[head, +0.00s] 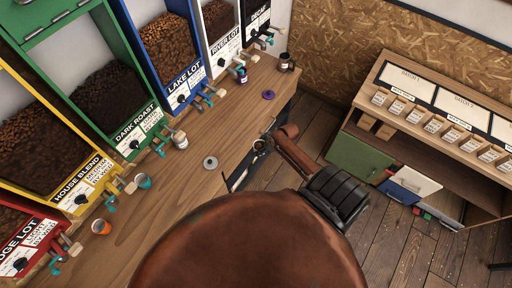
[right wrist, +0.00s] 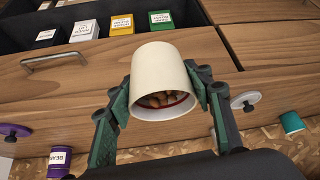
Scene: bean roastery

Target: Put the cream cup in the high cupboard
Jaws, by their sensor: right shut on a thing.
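The cream cup (right wrist: 162,75) is between the green-padded fingers of my right gripper (right wrist: 160,92) in the right wrist view. The fingers press on its two sides. Its mouth faces the camera and shows brown beans inside. In the head view my right gripper (head: 262,146) is small and partly hidden by my brown arm, beyond the counter's front edge. I cannot make out the cup there. I cannot make out a high cupboard in either view. My left gripper is not in view.
A low cabinet (head: 350,128) stands right. An open drawer (right wrist: 150,62) holds packets.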

